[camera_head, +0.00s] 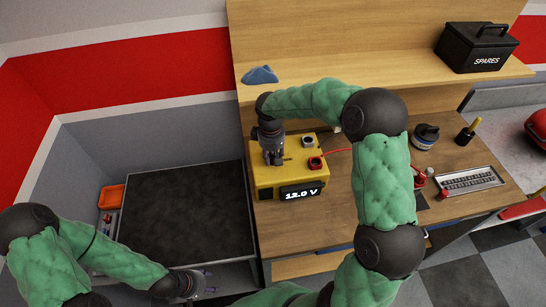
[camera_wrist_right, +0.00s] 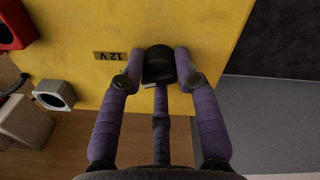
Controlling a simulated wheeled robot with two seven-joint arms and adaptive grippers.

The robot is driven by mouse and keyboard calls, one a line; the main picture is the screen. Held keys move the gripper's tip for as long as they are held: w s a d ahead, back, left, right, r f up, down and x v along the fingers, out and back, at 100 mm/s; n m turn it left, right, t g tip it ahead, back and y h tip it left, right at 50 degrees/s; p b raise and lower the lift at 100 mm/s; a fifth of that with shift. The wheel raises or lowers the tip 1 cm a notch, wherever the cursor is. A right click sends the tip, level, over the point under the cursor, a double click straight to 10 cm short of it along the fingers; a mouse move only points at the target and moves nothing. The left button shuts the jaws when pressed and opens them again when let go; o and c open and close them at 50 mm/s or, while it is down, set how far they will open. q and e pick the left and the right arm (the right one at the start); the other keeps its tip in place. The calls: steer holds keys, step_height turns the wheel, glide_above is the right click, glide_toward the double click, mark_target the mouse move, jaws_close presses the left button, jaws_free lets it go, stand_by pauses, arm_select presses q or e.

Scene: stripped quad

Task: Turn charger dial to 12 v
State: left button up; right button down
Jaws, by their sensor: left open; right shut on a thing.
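The yellow charger (camera_head: 288,178) stands on the wooden bench, and its display (camera_head: 301,191) reads 12.0 V. My right gripper (camera_head: 273,157) reaches down onto the left part of its top. In the right wrist view the black dial (camera_wrist_right: 158,62) sits between the fingers of my right gripper (camera_wrist_right: 158,75), which is shut on it. A 12 V label (camera_wrist_right: 109,56) is on the yellow face beside the dial. The dial's pointer cannot be clearly made out. My left gripper (camera_head: 195,283) is low at the left, away from the charger, and open.
A red terminal (camera_head: 315,163) and a grey one (camera_head: 307,141) are on the charger, with a red cable (camera_head: 338,151) running right. A dark-topped surface (camera_head: 185,215) lies left. A SPARES box (camera_head: 477,47) and blue cloth (camera_head: 260,75) are on the shelf.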

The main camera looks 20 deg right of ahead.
steer(key=shift+w+m+b, duration=0.1)
steer(key=shift+m+b, duration=0.3)
steer(key=shift+m, duration=1.9)
steer(key=c, duration=1.2)
jaws_free()
steer(key=shift+w+r, duration=0.1)
steer(key=o, duration=0.3)
steer(key=shift+w, duration=0.1)
